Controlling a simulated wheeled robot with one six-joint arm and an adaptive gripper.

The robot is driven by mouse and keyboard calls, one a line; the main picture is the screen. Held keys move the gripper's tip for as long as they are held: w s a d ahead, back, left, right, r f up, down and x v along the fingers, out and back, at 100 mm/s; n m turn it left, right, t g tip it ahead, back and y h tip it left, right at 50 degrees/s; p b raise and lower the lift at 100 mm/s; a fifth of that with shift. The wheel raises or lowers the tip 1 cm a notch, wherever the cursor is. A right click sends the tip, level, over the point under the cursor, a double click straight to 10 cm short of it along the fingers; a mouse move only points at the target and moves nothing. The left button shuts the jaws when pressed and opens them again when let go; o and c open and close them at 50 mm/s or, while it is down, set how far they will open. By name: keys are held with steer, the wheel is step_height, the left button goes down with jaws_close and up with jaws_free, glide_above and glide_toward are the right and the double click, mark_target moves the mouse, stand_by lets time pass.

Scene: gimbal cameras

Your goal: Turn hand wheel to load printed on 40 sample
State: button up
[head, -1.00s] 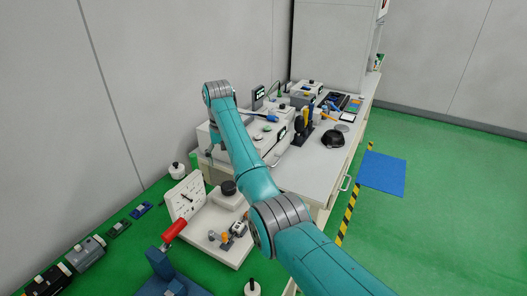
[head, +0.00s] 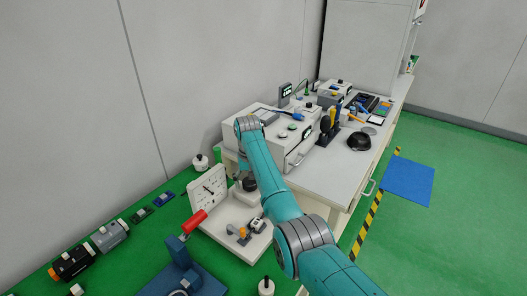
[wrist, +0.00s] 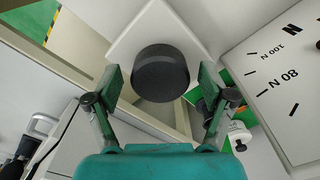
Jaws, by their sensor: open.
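The hand wheel is a thick black round knob (wrist: 160,78) on a white base. In the wrist view it lies between the two open fingers of my gripper (wrist: 163,88), with gaps visible on both sides. In the head view the wheel (head: 249,184) is partly hidden by my arm, and my gripper (head: 241,168) is close to it. A white dial plate (head: 208,189) with a black pointer stands left of the wheel. In the wrist view the dial (wrist: 287,75) shows the marks 80 N and 100 N upside down; the pointer and the 40 mark are not visible there.
Small orange and grey parts (head: 247,232) sit on the white base (head: 226,234). A red-handled blue press (head: 185,238) stands in front. A white bench (head: 336,168) with instruments is behind to the right. A grey wall is close on the left.

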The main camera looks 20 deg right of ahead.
steer(key=n, duration=0.3)
steer(key=shift+r+n, duration=0.15)
steer(key=shift+n, duration=0.25)
steer(key=n, duration=0.3)
steer(key=shift+r, duration=0.1)
step_height(320, 180, up, 10)
steer(key=r, duration=0.1)
steer(key=w+d+f+t+h, duration=0.2)
steer(key=w+d+t+h, duration=0.1)
steer(key=w+d, duration=0.2)
steer(key=shift+d+f+m, duration=0.3)
steer(key=shift+d+m, duration=0.1)
steer(key=shift+d, duration=0.5)
steer(key=shift+s, duration=0.1)
